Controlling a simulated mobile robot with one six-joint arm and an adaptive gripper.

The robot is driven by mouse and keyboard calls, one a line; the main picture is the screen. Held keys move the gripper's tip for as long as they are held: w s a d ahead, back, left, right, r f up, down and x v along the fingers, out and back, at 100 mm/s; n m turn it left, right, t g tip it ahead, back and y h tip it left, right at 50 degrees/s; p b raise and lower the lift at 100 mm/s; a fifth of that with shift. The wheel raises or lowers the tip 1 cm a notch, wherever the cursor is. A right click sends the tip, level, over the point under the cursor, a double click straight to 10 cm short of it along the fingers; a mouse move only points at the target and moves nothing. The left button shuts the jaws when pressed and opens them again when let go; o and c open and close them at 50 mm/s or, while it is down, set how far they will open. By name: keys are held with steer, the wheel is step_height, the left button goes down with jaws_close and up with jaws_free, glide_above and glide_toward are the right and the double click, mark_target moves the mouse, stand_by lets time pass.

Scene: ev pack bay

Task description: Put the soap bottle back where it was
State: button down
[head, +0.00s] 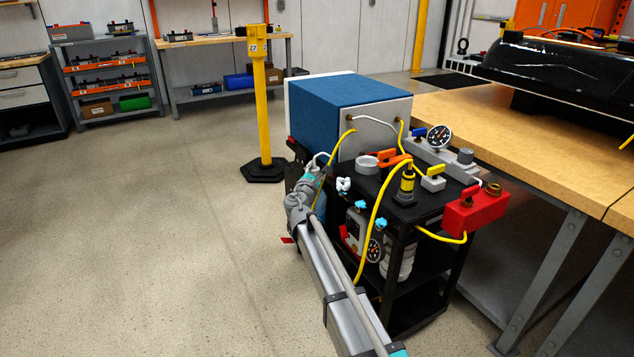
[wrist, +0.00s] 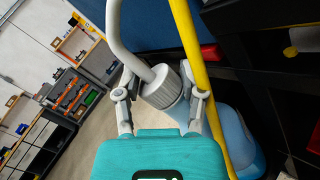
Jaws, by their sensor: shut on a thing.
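The soap bottle has a pale blue body (wrist: 238,135), a ribbed grey-white collar (wrist: 163,88) and a bent white spout. In the wrist view my gripper (wrist: 162,98) is closed around the collar, one finger on each side. The body shows behind and below the right finger, partly hidden by my gripper's teal housing. In the head view my gripper (head: 310,182) is at the left side of the black cart (head: 405,212). A strip of the blue bottle (head: 321,200) shows there, mostly hidden by my arm. I cannot tell whether its base touches anything.
A yellow hose (wrist: 190,45) runs close beside the bottle. The cart carries gauges, fittings and a red block (head: 475,212). A blue-topped box (head: 335,95) stands behind it. A workbench (head: 520,135) is at right, a yellow post (head: 260,100) behind. Floor at left is clear.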

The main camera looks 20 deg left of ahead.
steer(key=shift+f+b, duration=1.85)
steer(key=shift+f, duration=0.05)
steer(key=shift+c, duration=0.9)
jaws_free()
steer(key=shift+s, duration=0.1)
steer(key=s+d+b, duration=0.1)
steer(key=s, duration=1)
steer(key=shift+s+f, duration=0.4)
steer(key=shift+f, duration=0.05)
steer(key=shift+d, duration=0.1)
